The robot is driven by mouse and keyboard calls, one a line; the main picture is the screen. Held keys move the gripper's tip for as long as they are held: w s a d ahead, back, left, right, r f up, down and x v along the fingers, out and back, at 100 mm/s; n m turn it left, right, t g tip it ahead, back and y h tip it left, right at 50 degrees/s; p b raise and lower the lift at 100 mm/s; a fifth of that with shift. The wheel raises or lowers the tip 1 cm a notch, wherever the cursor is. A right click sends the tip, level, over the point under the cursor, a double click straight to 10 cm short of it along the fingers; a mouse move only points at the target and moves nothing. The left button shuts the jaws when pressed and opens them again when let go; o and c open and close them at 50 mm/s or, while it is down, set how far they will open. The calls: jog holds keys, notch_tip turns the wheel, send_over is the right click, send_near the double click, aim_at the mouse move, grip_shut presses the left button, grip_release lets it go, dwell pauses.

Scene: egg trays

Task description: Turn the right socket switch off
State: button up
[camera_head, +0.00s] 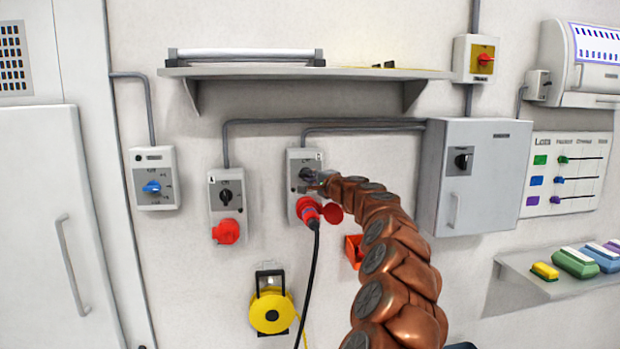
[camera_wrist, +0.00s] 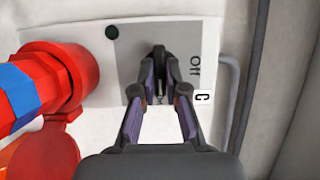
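The right socket box (camera_head: 294,196) is grey and hangs on the wall under the shelf. A red plug (camera_head: 309,211) with a black cable sits in it. Its black rotary switch (camera_head: 307,174) is partly covered by my gripper (camera_head: 322,183) in the head view. In the wrist view the switch (camera_wrist: 158,56) lies between the fingertips of my gripper (camera_wrist: 160,76), which appear to touch both its sides. Its handle runs up and down in that picture, across the direction toward the "Off" mark (camera_wrist: 195,66). The red plug (camera_wrist: 62,80) is to the left there.
The left socket box (camera_head: 228,182) has a black switch and a red cover. A blue-knob switch box (camera_head: 155,190) is farther left. A grey cabinet (camera_head: 490,170) stands out from the wall right of my arm. A shelf (camera_head: 300,72) is above; a yellow cable reel (camera_head: 270,312) hangs below.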

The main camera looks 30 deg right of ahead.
grip_shut()
jog(key=n+g, duration=0.1)
jog(key=n, duration=0.2)
jog(key=shift+d+r+h, duration=0.1)
jog(key=shift+r+h, duration=0.05)
jog(key=shift+h, duration=0.15)
jog(key=n+g+h+b, duration=0.1)
jog(key=n+g, duration=0.1)
jog(key=n, duration=0.2)
jog(key=shift+r+n, duration=0.15)
jog(key=shift+n, duration=0.15)
jog(key=shift+a+n+g+h+b, duration=0.3)
jog(key=shift+n+g+h+b, duration=0.45)
jog(key=shift+n, duration=0.45)
jog(key=n+h+b, duration=0.1)
jog(key=n, duration=0.1)
jog(key=shift+w+a+n+g+h, duration=0.1)
jog(key=shift+n+g+h, duration=0.15)
jog(key=shift+n+g, duration=0.1)
jog(key=shift+n+h+b, duration=0.25)
jog(key=shift+h+b, duration=0.1)
jog(key=shift+h, duration=0.05)
jog(key=shift+a+r, duration=0.1)
jog(key=shift+r, duration=0.05)
